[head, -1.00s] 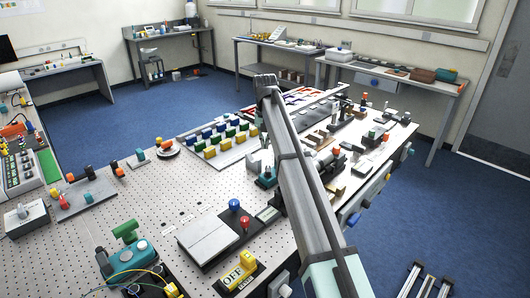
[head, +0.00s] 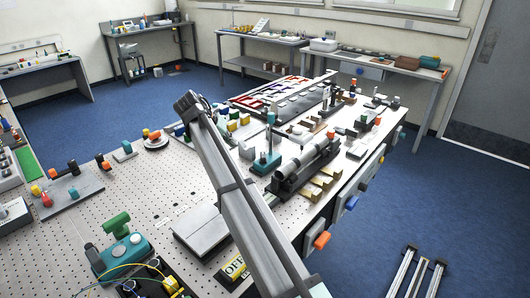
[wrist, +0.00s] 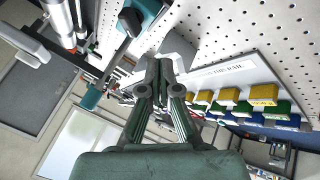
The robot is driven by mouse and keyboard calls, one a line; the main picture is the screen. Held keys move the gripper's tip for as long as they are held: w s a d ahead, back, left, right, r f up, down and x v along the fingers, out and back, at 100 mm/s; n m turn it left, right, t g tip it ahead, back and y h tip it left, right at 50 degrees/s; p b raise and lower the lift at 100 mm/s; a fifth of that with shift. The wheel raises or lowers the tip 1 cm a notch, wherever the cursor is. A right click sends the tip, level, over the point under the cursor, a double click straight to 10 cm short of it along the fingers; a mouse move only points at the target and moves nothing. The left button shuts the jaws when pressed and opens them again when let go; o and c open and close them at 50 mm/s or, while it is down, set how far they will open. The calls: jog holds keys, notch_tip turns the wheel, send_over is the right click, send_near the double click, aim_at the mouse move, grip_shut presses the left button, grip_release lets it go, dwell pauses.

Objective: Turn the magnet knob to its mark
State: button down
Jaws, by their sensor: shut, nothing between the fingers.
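No part is clearly marked as the magnet knob, and I see no mark for it. A teal stand (head: 265,163) with an upright post stands mid-table in the head view, to the right of my arm. In the wrist view, what looks like the same teal stand (wrist: 152,13) is at the top, with a dark rounded part (wrist: 131,21) on it that may be the knob. My gripper (wrist: 160,64) is shut and empty, its tips in front of a grey block (wrist: 180,46). I cannot tell whether they touch. My arm hides the gripper in the head view.
A white panel with yellow, green and blue blocks (wrist: 228,97) lies right of the fingers. A cylinder device (head: 308,163) stands right of the teal stand. A teal device with a green handle (head: 122,250) stands at front left. The perforated tabletop (head: 150,190) has bare room at left.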

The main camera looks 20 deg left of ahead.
aim_at(263, 158)
jog(key=p+x, duration=0.3)
jog(key=x, duration=0.7)
jog(key=shift+a, duration=0.2)
jog(key=shift+w+d+r+p, duration=0.15)
jog(key=shift+d+p, duration=0.15)
jog(key=shift+d, duration=0.3)
jog(key=shift+w+d+f+p, duration=0.1)
jog(key=shift+w+d+p, duration=0.15)
jog(key=shift+d, duration=0.35)
jog(key=shift+w+d, duration=0.25)
jog(key=shift+d, duration=0.35)
jog(key=shift+a, duration=0.15)
